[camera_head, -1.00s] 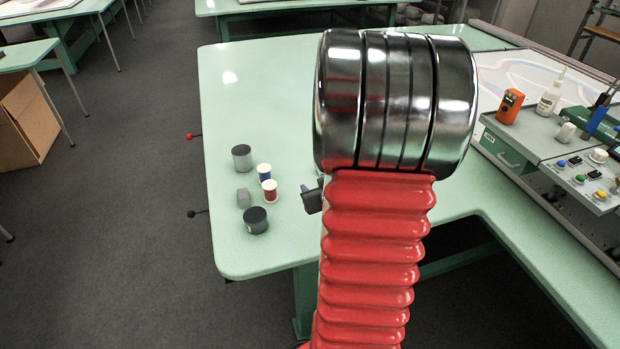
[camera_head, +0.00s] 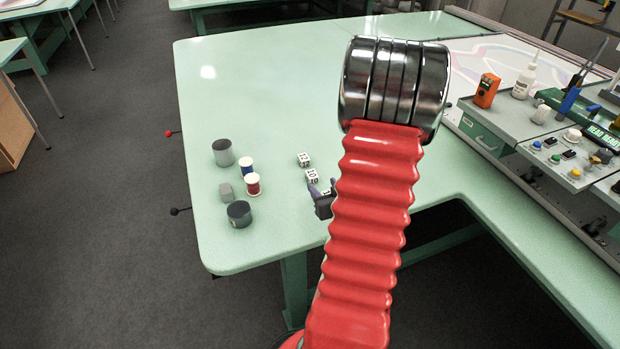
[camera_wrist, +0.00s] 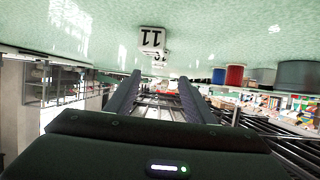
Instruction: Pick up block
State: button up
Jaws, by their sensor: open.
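Two white blocks with black numbers, a far one (camera_head: 304,159) and a nearer one (camera_head: 312,176), stand on the green table. A small pale marked patch also shows between the fingers; I cannot tell if it is another block. My gripper (camera_head: 322,187) is open, low near the table's front edge, just on the near side of the blocks. In the wrist view, table side up, a white block marked 11 (camera_wrist: 151,38) lies beyond and above the open fingers (camera_wrist: 160,78). Another numbered block (camera_wrist: 160,59) shows partly behind it. The fingers are apart from both.
Left of the blocks stand a grey cylinder (camera_head: 223,152), a blue spool (camera_head: 246,167), a red spool (camera_head: 252,184), a grey polygonal block (camera_head: 226,191) and a dark cylinder (camera_head: 239,214). A control panel (camera_head: 560,150) is at right. The table's (camera_head: 270,90) back left is clear.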

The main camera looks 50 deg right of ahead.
aim_at(311, 172)
jog(key=shift+x, duration=3.95)
jog(key=shift+x, duration=2.6)
jog(key=shift+c, duration=0.2)
jog(key=c, duration=1.1)
jog(key=shift+r, duration=0.1)
jog(key=shift+r, duration=4.95)
